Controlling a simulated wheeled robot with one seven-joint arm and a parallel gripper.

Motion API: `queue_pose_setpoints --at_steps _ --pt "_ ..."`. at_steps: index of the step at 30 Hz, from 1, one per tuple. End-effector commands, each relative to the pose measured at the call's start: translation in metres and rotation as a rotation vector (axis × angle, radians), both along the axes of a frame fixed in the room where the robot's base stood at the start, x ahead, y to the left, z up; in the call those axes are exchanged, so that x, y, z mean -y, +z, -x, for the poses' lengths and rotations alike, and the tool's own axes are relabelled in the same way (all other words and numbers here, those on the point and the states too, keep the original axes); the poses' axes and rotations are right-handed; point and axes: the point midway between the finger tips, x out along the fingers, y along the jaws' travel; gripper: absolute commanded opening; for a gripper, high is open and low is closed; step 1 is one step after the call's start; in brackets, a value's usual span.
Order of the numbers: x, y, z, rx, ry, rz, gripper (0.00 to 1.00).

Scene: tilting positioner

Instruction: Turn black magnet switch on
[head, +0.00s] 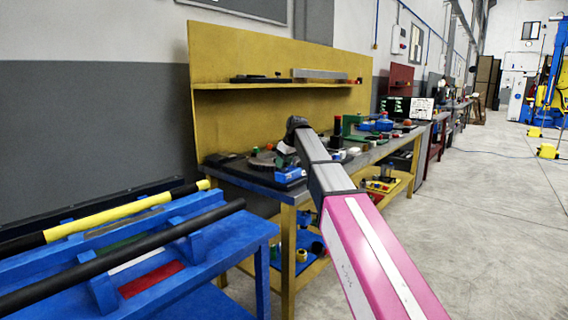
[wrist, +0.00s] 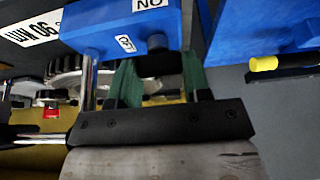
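A blue box (wrist: 110,25) with upside-down "ON" and "OFF" labels fills the top middle of the wrist view. A small black knob (wrist: 157,42), which looks like the black magnet switch, sits on its face beside the "OFF" label. In the head view, the blue device (head: 289,172) stands on the workbench under my arm's end; the knob is not visible there.
A round metal disc (head: 262,160) lies beside the device on the bench. A toothed metal wheel (wrist: 68,82) shows at left in the wrist view. A yellow back panel with a shelf (head: 275,86) stands behind. A blue rack with bars (head: 190,255) is at front left.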

Motion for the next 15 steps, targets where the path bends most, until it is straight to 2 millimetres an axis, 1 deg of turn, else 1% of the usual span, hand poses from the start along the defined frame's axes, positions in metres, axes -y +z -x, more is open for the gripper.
queue_pose_setpoints --at_steps 8,15 --pt "-0.0001 0.0001 0.0003 0.000 -0.009 0.000 0.21" --pt "-0.0004 0.0000 0.0009 0.000 -0.089 0.000 0.21"
